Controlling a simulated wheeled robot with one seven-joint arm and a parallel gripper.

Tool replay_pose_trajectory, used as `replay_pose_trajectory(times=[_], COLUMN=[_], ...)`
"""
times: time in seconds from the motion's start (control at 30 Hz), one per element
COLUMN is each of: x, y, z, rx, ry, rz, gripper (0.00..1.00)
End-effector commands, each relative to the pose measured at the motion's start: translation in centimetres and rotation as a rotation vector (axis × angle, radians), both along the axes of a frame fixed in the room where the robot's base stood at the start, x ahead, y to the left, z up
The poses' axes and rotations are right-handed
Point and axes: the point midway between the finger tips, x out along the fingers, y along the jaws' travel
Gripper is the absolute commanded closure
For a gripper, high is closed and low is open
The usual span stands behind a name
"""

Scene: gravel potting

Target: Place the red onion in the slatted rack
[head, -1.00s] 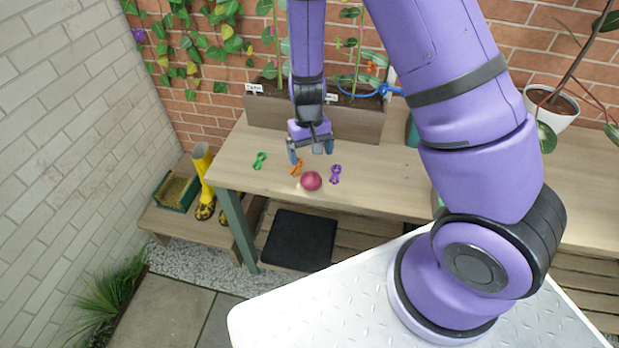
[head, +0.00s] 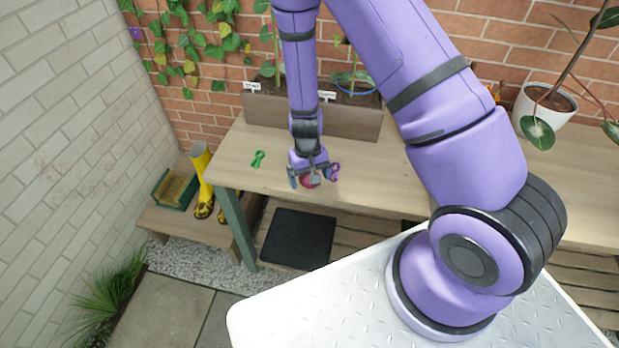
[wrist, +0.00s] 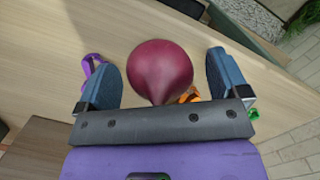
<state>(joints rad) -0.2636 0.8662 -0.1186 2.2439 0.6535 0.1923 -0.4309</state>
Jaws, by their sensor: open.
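The red onion (head: 309,183) rests on the potting bench near its front edge, partly hidden by my fingers in the head view. My gripper (head: 309,178) is right over it, pointing down. In the wrist view the onion (wrist: 160,70) sits between the two open blue-grey fingers (wrist: 168,78), with a gap on each side. A green-sided box (head: 175,189) stands on the low bench at left; I cannot tell whether it is slatted. Wooden slats (head: 350,243) show under the potting bench. I cannot tell which is the rack.
A green clip (head: 258,159) and a purple clip (head: 335,172) flank the gripper on the bench; an orange clip (wrist: 190,94) lies by the onion. A wooden planter (head: 345,118) stands behind. Yellow boots (head: 203,185) stand beside the box. A black mat (head: 300,238) lies below.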

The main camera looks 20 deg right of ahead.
Motion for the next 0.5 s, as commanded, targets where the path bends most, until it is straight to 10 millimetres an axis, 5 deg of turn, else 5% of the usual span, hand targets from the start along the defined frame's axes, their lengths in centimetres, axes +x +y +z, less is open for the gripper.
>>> replay_pose_trajectory(times=[0.17,0.4,0.5], x=[0.01,0.0,0.0], y=[0.0,0.0,0.0], z=[-0.01,0.0,0.01], rx=[0.0,0.0,0.0], ry=[0.0,0.0,0.0], rz=[0.0,0.0,0.0], gripper=[0.07,0.57,0.66])
